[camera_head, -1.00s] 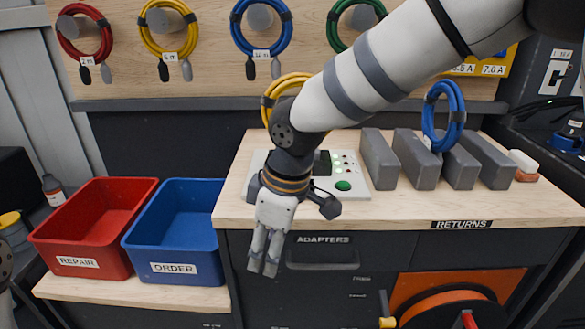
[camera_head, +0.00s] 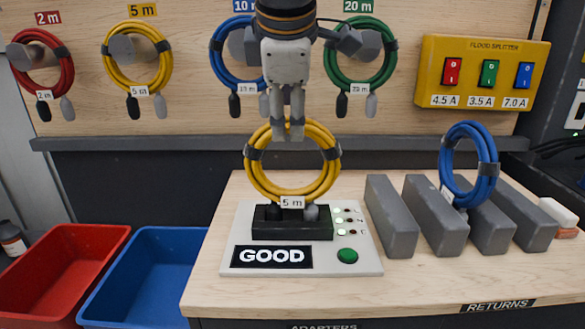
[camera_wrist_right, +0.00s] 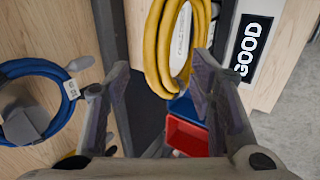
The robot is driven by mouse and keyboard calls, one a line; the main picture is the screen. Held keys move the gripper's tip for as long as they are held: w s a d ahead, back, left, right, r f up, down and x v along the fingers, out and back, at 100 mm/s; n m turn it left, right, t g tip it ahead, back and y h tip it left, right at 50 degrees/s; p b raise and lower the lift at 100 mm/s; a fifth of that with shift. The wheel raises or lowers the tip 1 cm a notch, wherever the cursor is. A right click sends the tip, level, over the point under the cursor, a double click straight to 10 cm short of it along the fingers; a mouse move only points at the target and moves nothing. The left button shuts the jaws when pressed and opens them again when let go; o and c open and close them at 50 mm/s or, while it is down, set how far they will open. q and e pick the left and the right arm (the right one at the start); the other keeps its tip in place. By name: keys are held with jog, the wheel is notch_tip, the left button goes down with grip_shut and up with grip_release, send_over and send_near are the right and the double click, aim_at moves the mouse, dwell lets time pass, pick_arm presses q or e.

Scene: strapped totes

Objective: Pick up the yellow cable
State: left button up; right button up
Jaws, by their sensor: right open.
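A coiled yellow cable (camera_head: 327,178) with a 5 m tag stands upright on the tester (camera_head: 350,258), whose display reads GOOD. My right gripper (camera_head: 289,132) points down, open, at the top of this loop, with its fingertips overlapping the upper rim in the head view. In the right wrist view the yellow cable (camera_wrist_right: 163,45) shows ahead, between and beyond the spread fingers (camera_wrist_right: 160,78); I cannot tell whether they touch it. A second yellow cable (camera_head: 112,72), also marked 5 m, hangs on the wall board at left. My left gripper is not in view.
Red, blue (camera_head: 222,72) and green (camera_head: 384,72) cables hang on the board. Grey blocks (camera_head: 390,215) and another blue cable (camera_head: 481,160) stand right of the tester. Red (camera_head: 70,265) and blue (camera_head: 140,275) bins are at lower left. The bench front right is clear.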

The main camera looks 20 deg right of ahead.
jog(key=x, duration=0.5)
jog(key=shift+d, duration=0.25)
grip_shut()
jog(key=shift+r, duration=0.1)
jog(key=shift+r, duration=0.35)
notch_tip(320, 180, up, 3)
jog(key=shift+f, duration=0.15)
jog(key=s+a+r, duration=0.1)
jog(key=s+r, duration=0.8)
jog(key=s, duration=0.5)
jog(key=shift+a+r, duration=0.25)
jog(key=shift+r, duration=0.05)
